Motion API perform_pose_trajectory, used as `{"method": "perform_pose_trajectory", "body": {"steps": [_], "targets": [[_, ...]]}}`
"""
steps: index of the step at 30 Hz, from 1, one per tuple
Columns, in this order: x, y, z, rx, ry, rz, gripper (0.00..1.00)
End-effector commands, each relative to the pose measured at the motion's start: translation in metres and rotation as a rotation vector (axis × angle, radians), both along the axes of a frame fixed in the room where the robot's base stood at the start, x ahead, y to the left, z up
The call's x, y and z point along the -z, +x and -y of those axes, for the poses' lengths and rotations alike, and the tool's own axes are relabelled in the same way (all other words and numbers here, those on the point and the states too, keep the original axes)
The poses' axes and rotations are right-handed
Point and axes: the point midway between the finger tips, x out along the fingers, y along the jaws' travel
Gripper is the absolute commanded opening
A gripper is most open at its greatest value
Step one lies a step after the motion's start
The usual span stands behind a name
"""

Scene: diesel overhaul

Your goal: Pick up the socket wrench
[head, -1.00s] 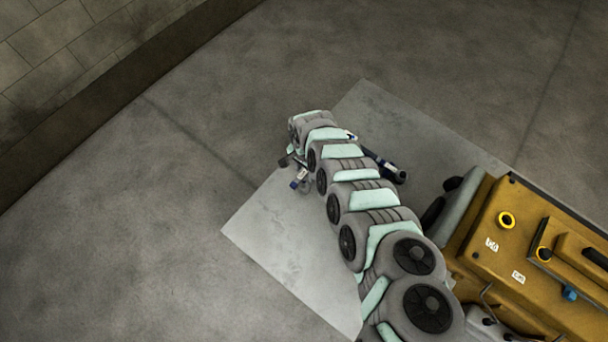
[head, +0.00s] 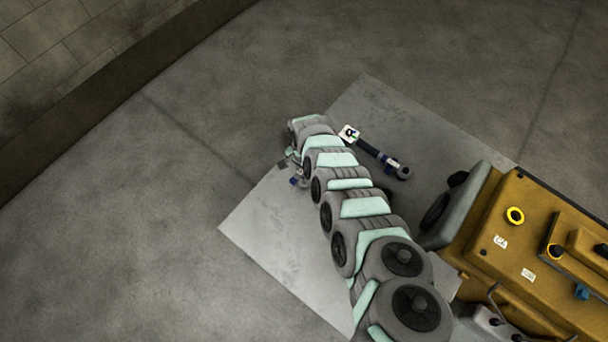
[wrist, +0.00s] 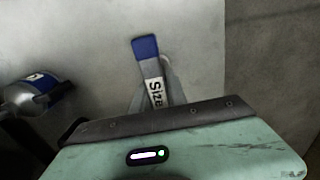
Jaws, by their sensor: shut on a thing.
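In the wrist view a slim tool (wrist: 146,48) with a blue end and a white label with dark print, likely the socket wrench, stands out past my wrist housing. Grey parts flank it, and its lower part is hidden. In the head view its blue part (head: 294,181) shows small at my gripper (head: 291,168), at the far end of my arm. My gripper is shut on this tool. The fingertips are mostly hidden, and the height above the sheet is hard to tell.
A longer dark tool (head: 367,146) with a white-tagged end and blue bands lies right of my arm; part of it shows in the wrist view (wrist: 32,92). A yellow engine (head: 535,220) stands at the right. The pale sheet (head: 270,245) is clear at the left.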

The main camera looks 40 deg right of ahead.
Motion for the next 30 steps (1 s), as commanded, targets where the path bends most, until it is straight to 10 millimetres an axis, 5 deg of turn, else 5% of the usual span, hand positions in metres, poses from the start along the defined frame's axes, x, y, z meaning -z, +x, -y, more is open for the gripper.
{"method": "perform_pose_trajectory", "body": {"steps": [4,30], "targets": [[0.0000,0.0000,0.0000,0.000,0.000,0.000,0.00],[0.0000,0.0000,0.0001,0.000,0.000,0.000,0.00]]}}
